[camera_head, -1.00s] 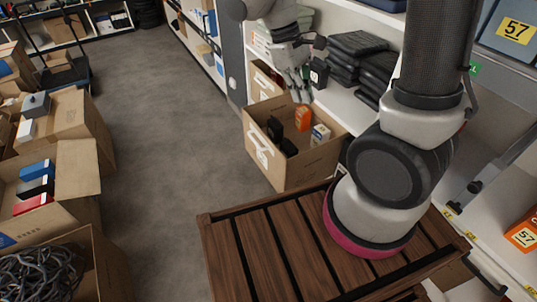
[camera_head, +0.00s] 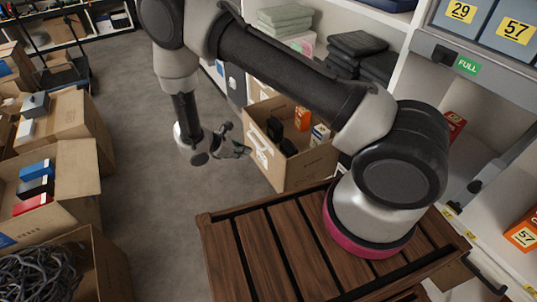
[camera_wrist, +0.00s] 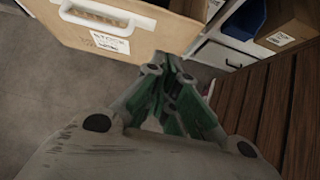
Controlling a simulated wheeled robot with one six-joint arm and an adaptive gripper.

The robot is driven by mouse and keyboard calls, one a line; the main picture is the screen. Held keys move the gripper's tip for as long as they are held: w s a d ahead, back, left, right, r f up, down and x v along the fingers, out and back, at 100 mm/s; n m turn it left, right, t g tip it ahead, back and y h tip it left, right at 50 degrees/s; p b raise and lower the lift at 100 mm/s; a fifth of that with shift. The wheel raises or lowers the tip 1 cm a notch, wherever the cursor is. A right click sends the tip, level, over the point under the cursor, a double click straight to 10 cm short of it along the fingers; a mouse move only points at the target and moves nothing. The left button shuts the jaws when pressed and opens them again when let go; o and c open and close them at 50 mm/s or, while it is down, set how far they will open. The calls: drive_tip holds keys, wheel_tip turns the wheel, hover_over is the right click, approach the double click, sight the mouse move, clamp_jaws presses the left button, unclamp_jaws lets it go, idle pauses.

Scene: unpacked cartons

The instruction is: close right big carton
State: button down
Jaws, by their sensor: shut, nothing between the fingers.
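The big carton (camera_head: 305,170) stands on the floor beyond the wooden slatted top, with its top open. Inside are an orange box (camera_head: 302,118), dark items (camera_head: 276,128) and a white-and-blue box (camera_head: 319,134). White print shows on its left face. My arm hides part of its far side. My gripper (camera_head: 243,150) is shut and empty, just left of that face; I cannot tell if it touches. In the wrist view, the gripper (camera_wrist: 166,62) points toward a cardboard face (camera_wrist: 125,38) with a white handle-like mark and a label.
The slatted wooden top (camera_head: 255,245) lies in front. Open cartons (camera_head: 75,120) line the left side, one holding grey cable (camera_head: 40,276). Shelves with dark folded cloths (camera_head: 357,44) stand behind the carton. Grey floor (camera_head: 140,200) is clear left of my gripper.

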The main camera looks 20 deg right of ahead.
approach(277, 156)
wheel_tip(277, 156, down, 3)
drive_tip(key=a, duration=0.1)
drive_tip(key=shift+w+d+f, duration=0.15)
drive_tip(key=shift+d, duration=0.55)
drive_tip(key=shift+w+d+f, duration=0.15)
drive_tip(key=shift+w+d, duration=0.05)
drive_tip(key=shift+d, duration=0.45)
drive_tip(key=shift+w+d+f, duration=0.15)
drive_tip(key=shift+d, duration=0.55)
drive_tip(key=shift+d, duration=0.1)
